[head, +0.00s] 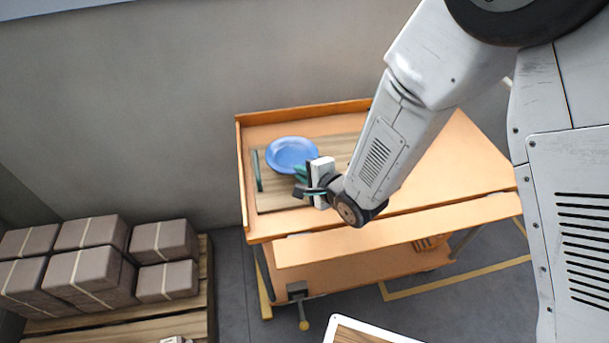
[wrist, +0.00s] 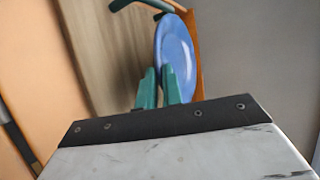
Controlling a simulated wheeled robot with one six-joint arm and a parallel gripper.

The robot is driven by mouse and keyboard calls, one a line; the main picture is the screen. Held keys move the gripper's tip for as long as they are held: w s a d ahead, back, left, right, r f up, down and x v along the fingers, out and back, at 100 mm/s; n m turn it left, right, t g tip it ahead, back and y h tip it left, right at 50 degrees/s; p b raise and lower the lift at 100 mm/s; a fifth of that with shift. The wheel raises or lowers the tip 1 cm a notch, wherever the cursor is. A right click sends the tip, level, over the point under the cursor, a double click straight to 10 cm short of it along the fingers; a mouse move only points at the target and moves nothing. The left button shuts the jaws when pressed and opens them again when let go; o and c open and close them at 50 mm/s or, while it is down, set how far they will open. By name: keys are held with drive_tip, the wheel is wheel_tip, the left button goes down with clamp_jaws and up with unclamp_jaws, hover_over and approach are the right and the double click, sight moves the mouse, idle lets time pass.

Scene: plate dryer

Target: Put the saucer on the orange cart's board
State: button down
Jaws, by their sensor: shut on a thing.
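The blue saucer (head: 291,153) is over the left part of the wooden board (head: 272,199) on the orange cart (head: 450,170). My gripper (head: 301,180) is shut on the saucer's near rim. In the wrist view the saucer (wrist: 176,55) shows between the green fingertips (wrist: 158,88), with the board (wrist: 110,60) beside and behind it. I cannot tell whether the saucer touches the board. My arm hides the board's right part in the head view.
The board has a dark green handle (head: 257,170) at its left end. The cart has a raised rim at the back and left. Stacked brown boxes (head: 90,265) sit on a pallet at the lower left. The cart's right top is clear.

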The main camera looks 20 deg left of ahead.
drive_tip(key=f, duration=0.3)
drive_tip(key=shift+w+a+f, duration=0.15)
drive_tip(key=shift+w+a, duration=0.1)
drive_tip(key=shift+w, duration=0.15)
drive_tip(key=shift+w+d+f, duration=0.15)
drive_tip(key=shift+d, duration=0.05)
drive_tip(key=c, duration=1.6)
unclamp_jaws()
drive_tip(key=shift+o, duration=0.2)
drive_tip(key=v, duration=1.2)
